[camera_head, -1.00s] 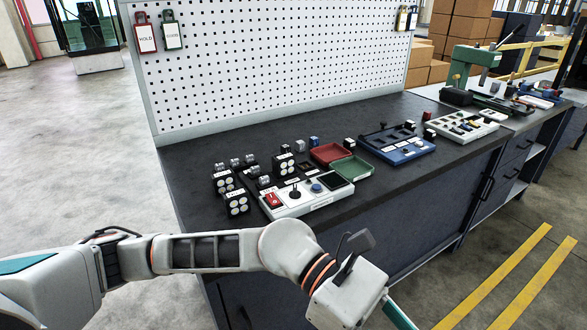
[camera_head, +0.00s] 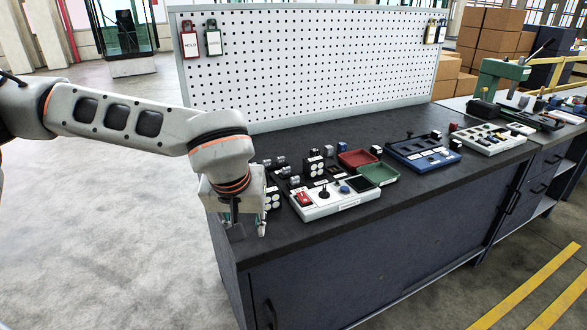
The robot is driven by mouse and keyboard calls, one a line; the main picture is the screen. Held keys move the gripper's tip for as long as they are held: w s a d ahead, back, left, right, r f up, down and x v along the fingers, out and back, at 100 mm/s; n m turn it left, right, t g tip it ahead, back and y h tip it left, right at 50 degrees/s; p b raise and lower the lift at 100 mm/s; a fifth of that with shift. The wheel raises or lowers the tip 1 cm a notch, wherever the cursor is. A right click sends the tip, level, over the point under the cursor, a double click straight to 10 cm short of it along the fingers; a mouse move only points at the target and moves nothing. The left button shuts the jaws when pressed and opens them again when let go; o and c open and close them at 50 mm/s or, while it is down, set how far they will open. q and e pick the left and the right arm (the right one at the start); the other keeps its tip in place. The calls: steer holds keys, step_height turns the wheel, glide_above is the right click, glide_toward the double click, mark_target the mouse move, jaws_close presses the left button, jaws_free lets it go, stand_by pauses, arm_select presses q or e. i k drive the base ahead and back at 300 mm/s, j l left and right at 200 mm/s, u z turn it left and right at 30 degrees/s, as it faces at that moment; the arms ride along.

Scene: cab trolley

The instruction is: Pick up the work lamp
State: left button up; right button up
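I cannot make out a work lamp anywhere in the head view. My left gripper (camera_head: 261,226) hangs downward at the near left corner of the dark workbench (camera_head: 420,190). It is left of the white control box (camera_head: 335,205) and in front of the small black blocks with white discs, partly hiding them. The fingertips are small and mostly covered by the gripper's own body, so I cannot tell whether they are open or shut. I see nothing clearly held. My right gripper is out of view.
A red tray (camera_head: 357,159) and a green tray (camera_head: 378,174) lie behind the control box. A blue tray (camera_head: 424,154) and a pale parts tray (camera_head: 492,138) are farther right. A white pegboard (camera_head: 320,65) stands along the back. The bench's front strip is clear.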

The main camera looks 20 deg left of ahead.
mark_target(313, 167)
steer(key=i+l+u, duration=0.25)
steer(key=u, duration=0.15)
steer(key=i+l+u, duration=0.4)
steer(key=i+l, duration=0.35)
steer(key=l, duration=0.3)
steer(key=i+l+u, duration=0.1)
steer(key=i+l, duration=0.25)
steer(key=l, duration=0.3)
steer(key=i+l+u, duration=0.1)
steer(key=l, duration=0.25)
steer(key=i, duration=0.05)
